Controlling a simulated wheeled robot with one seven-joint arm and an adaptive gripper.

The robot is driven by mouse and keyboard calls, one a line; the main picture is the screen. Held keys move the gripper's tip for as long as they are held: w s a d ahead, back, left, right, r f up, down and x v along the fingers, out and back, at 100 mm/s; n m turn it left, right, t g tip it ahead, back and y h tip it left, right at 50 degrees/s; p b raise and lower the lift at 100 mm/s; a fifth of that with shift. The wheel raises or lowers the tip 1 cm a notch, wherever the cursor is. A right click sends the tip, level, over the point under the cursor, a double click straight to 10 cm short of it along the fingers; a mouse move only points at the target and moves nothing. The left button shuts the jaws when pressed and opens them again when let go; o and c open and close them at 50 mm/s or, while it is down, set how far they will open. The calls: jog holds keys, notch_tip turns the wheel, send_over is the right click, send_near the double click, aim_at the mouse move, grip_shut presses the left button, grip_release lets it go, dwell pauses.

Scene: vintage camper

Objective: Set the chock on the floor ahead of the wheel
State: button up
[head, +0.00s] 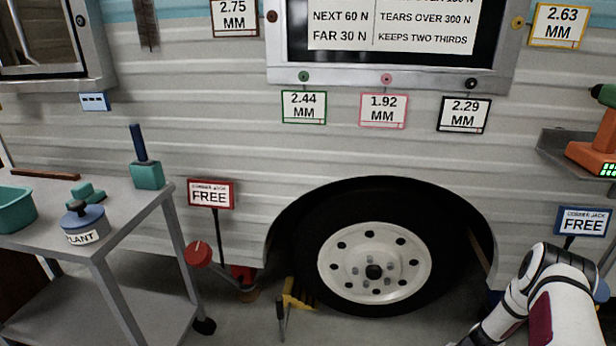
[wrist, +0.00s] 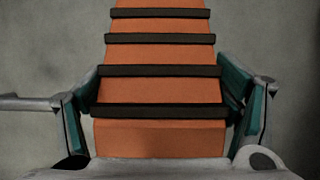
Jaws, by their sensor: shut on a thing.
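An orange chock (wrist: 160,57) with several black cross ribs fills the middle of the wrist view. My gripper (wrist: 163,85) is shut on it, with a teal-padded finger against each side. The grey floor (wrist: 40,60) shows beyond the chock; I cannot tell whether they touch. The wheel (head: 373,263), a black tyre with a white rim, sits in the camper's arch in the head view. My gripper and the orange chock are outside the head view, where only my white arm shows at the lower right.
A yellow, dark-ribbed wedge (head: 297,293) lies at the tyre's lower left, near a small grey upright rod (head: 281,315). A red jack (head: 236,272) and a grey cart (head: 105,240) stand further left. A shelf (head: 570,150) with an orange drill juts out at right.

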jog(key=w+a+r+n+g+h, duration=0.15)
jog(key=w+a+r+n, duration=0.35)
jog(key=r, duration=0.6)
jog(key=w+a+r+n+g+y, duration=0.1)
jog(key=w+a+r+n+g, duration=0.15)
jog(key=a+r+n, duration=0.65)
jog(key=s+a+r+n+g+h+p, duration=0.1)
jog(key=s+a+r+n+h, duration=0.2)
jog(key=r, duration=0.9)
jog(key=a+r+n+h, duration=0.1)
jog(key=a+r+n, duration=0.35)
jog(key=r, duration=0.75)
jog(key=s+r+p, duration=0.3)
jog(key=r+p, duration=0.8)
jog(key=p, duration=0.1)
jog(key=s+a+r+m+p, duration=0.1)
jog(key=s+r+p, duration=0.2)
jog(key=r+p, duration=0.9)
jog(key=s+r+p, duration=0.3)
jog(key=r+p, duration=0.8)
jog(key=p, duration=0.3)
jog(key=shift+s+a+r, duration=0.15)
jog(key=shift+s, duration=0.05)
